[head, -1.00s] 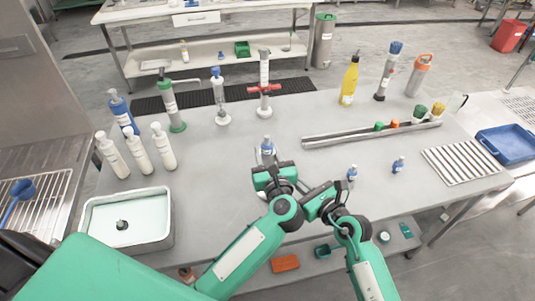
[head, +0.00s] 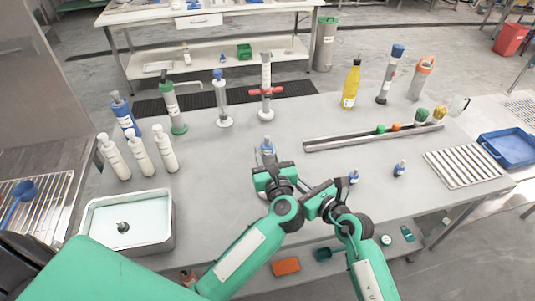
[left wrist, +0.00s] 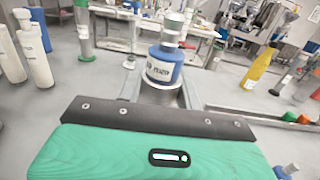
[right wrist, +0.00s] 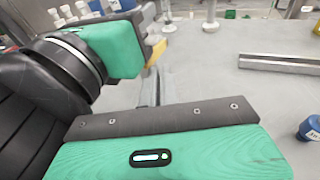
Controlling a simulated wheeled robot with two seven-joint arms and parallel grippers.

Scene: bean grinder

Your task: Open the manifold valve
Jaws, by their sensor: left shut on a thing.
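A small blue-topped fixture (head: 268,150) stands at the middle of the bench. In the left wrist view its blue part (left wrist: 164,66) has a white label and sits above a grey metal body.
White bottles (head: 138,155) and a white tub (head: 125,220) are on the left. A green-based column (head: 176,112) stands behind them. Small blue bottles (head: 400,169), a metal rail (head: 365,138) and a slatted rack (head: 465,165) are on the right. Bench between column and rail is clear.

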